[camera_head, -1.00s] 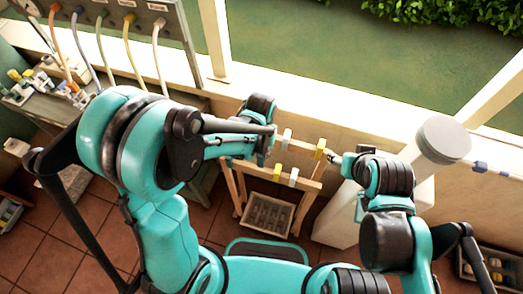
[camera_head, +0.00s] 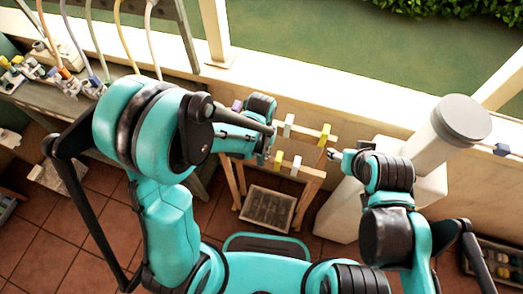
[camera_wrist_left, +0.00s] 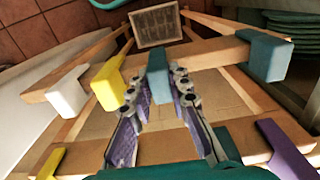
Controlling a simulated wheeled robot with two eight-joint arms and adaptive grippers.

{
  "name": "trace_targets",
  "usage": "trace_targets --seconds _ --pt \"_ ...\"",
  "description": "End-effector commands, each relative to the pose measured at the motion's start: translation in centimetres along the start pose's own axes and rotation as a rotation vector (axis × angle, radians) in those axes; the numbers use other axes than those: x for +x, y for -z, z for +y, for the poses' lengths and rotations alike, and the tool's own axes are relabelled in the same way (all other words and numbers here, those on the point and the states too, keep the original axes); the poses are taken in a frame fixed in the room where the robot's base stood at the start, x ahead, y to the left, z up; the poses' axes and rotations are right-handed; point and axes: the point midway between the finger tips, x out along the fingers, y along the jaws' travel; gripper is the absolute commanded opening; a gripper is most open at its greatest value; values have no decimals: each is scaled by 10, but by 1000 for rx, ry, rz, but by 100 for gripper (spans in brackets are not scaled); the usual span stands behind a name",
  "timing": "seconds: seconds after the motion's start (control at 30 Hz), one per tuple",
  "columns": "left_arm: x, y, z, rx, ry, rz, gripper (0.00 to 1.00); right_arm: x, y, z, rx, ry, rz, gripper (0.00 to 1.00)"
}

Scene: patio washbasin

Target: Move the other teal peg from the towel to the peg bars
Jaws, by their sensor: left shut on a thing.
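The peg bars (camera_head: 307,176) are two wooden rails on a rack in front of me. My left gripper (camera_wrist_left: 158,82) is shut on a teal peg (camera_wrist_left: 158,70), at the near rail in the head view. I cannot tell whether that peg touches the rail. Another teal peg (camera_wrist_left: 268,55) sits at the end of the same rail, beside the gripper. A yellow peg (camera_wrist_left: 107,84) and a white peg (camera_wrist_left: 67,97) are on its other side. My right gripper (camera_head: 334,154) is empty near the rack's right side; its jaw opening is too small to judge. I cannot make out the towel.
The far rail holds a purple peg (camera_wrist_left: 285,145), a white peg (camera_head: 289,124) and a yellow peg (camera_head: 326,132). A crate (camera_head: 267,190) is below the rack. A white pedestal (camera_head: 340,210) stands at right. A cluttered bench (camera_head: 60,90) is at left.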

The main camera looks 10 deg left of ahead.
Motion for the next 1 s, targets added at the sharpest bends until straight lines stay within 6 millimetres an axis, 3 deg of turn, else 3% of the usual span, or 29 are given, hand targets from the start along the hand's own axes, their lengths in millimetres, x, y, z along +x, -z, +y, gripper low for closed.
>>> trace_targets --seconds 0.23,0.27,0.33,0.7,1.0 --pt "0 0 0 0 0 0 2 0 0 0 0 0 0 59" --pt "0 0 0 0 0 0 23 0 0 0 0 0 0 59" --pt "0 0 0 0 0 0 42 0 0 0 0 0 0 59" --pt "-3 0 0 0 0 0 42 -2 2 0 0 0 0 59" --pt "-38 1 0 0 0 0 42 -24 17 0 0 0 0 59"
